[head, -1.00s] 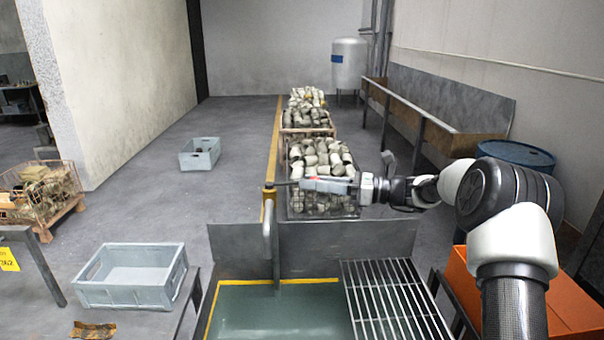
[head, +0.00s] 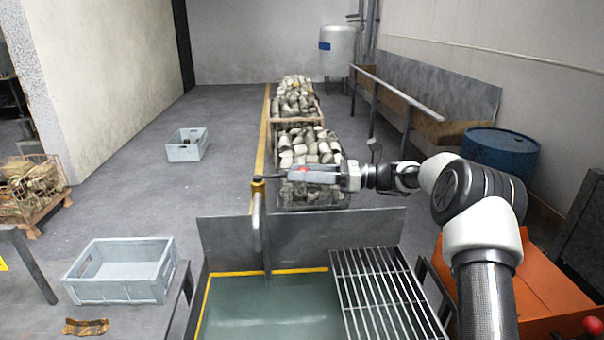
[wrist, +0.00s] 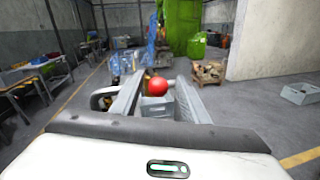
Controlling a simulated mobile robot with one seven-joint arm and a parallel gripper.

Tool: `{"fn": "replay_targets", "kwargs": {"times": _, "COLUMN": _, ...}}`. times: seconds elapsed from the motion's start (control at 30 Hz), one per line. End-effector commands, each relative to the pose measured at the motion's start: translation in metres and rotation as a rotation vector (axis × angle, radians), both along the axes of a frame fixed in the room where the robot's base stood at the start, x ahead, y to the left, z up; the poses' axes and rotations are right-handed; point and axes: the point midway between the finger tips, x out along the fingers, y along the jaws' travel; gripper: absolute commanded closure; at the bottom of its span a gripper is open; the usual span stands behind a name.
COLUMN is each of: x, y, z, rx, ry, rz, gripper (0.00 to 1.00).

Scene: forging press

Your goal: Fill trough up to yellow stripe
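The trough (head: 201,318) is at the bottom of the head view, with a greenish surface inside. A yellow stripe (head: 270,273) borders that surface along the back and left. A grey standpipe (head: 265,240) with a brass top (head: 258,188) and curved spout (head: 256,220) stands at its back wall. I cannot tell whether water flows. A thin dark lever (head: 272,178) runs right from the brass top to my gripper (head: 298,173). In the wrist view, a red ball knob (wrist: 157,86) shows between my fingers, which are apart with a gap on each side.
A slatted metal grate (head: 385,295) covers the trough's right side. A grey crate (head: 122,272) stands to the left. Baskets of metal pieces (head: 310,155) are behind the trough. A blue drum (head: 500,150) and an orange bin (head: 535,290) are at right. The left floor is mostly clear.

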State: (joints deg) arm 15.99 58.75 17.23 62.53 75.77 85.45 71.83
Motion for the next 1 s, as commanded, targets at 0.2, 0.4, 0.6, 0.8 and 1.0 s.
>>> {"fn": "replay_targets", "kwargs": {"times": 0.2, "x": 0.0, "y": -0.002, "z": -0.001, "rx": -0.001, "ry": 0.001, "rz": 0.0, "gripper": 0.59}}
{"fn": "replay_targets", "kwargs": {"times": 0.4, "x": -0.001, "y": -0.027, "z": -0.002, "rx": 0.001, "ry": 0.001, "rz": -0.002, "gripper": 0.59}}
{"fn": "replay_targets", "kwargs": {"times": 0.6, "x": -0.004, "y": -0.075, "z": -0.002, "rx": 0.0, "ry": 0.0, "rz": -0.004, "gripper": 0.59}}
{"fn": "replay_targets", "kwargs": {"times": 0.8, "x": -0.008, "y": -0.123, "z": -0.002, "rx": -0.001, "ry": 0.0, "rz": -0.004, "gripper": 0.59}}
{"fn": "replay_targets", "kwargs": {"times": 1.0, "x": -0.01, "y": -0.158, "z": -0.001, "rx": 0.0, "ry": -0.001, "rz": -0.002, "gripper": 0.59}}
